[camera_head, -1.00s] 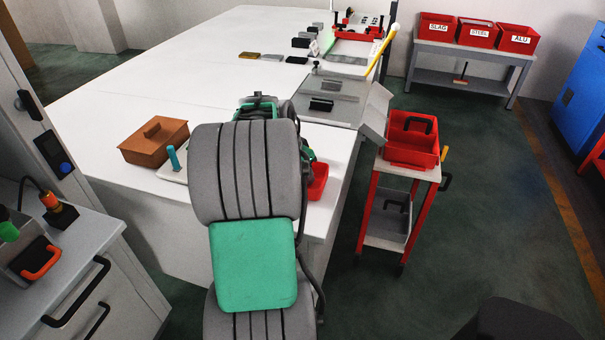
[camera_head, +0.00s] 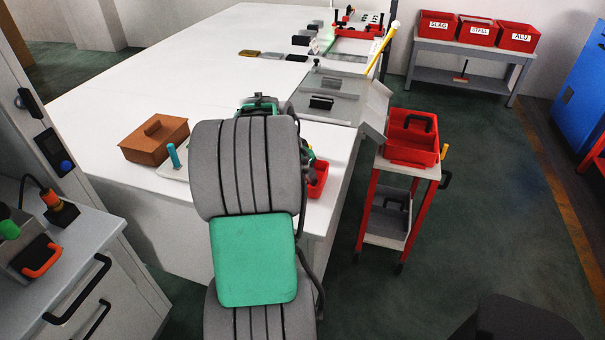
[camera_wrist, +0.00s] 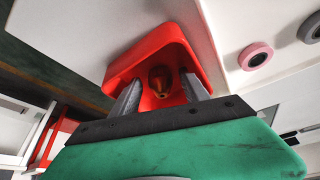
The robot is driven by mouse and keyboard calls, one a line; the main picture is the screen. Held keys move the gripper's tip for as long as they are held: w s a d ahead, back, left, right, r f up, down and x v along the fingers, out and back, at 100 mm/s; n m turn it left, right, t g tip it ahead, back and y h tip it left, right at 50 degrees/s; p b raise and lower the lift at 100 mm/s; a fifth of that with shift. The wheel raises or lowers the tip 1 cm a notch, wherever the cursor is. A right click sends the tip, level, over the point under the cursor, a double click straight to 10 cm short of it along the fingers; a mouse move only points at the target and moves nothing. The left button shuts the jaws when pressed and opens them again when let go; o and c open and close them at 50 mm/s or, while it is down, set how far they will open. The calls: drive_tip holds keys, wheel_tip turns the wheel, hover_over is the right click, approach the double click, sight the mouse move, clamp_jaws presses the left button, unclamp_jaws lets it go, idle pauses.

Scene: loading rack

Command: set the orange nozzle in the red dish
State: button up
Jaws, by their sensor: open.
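The red dish (camera_wrist: 180,42) sits on the white table and fills the middle of the wrist view. It also shows in the head view (camera_head: 318,182), partly hidden behind my arm. The orange nozzle (camera_wrist: 160,76) is inside the dish, near its floor, looking dark orange. My gripper (camera_wrist: 160,90) is open, with one grey finger on each side of the nozzle and a gap to both. The fingers reach down into the dish area. Whether the nozzle touches the dish floor is hard to tell. In the head view my arm hides the nozzle.
A pink ring (camera_wrist: 255,56) and a grey ring lie on a pale surface beside the dish. A red cart (camera_head: 411,138) stands right of the table. A grey tray (camera_head: 330,98) lies behind.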

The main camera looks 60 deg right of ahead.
drive_tip(key=v, duration=1.2)
drive_tip(key=w+a+f+n+t, duration=0.1)
drive_tip(key=w+a+n+t, duration=0.1)
drive_tip(key=w+a+n, duration=0.65)
drive_tip(key=a+f+n+y, duration=0.1)
drive_tip(key=a+n, duration=0.3)
drive_tip(key=a, duration=0.8)
drive_tip(key=a+f+n+t+y, duration=0.1)
drive_tip(key=a+f+n, duration=0.3)
drive_tip(key=a, duration=0.7)
drive_tip(key=a+f+n+t+y, duration=0.1)
drive_tip(key=a+n, duration=0.3)
drive_tip(key=a, duration=0.8)
drive_tip(key=shift+a+f+y+b, duration=0.35)
drive_tip(key=shift+f+y, duration=0.25)
drive_tip(key=shift+f, duration=0.15)
drive_tip(key=shift+n, duration=0.25)
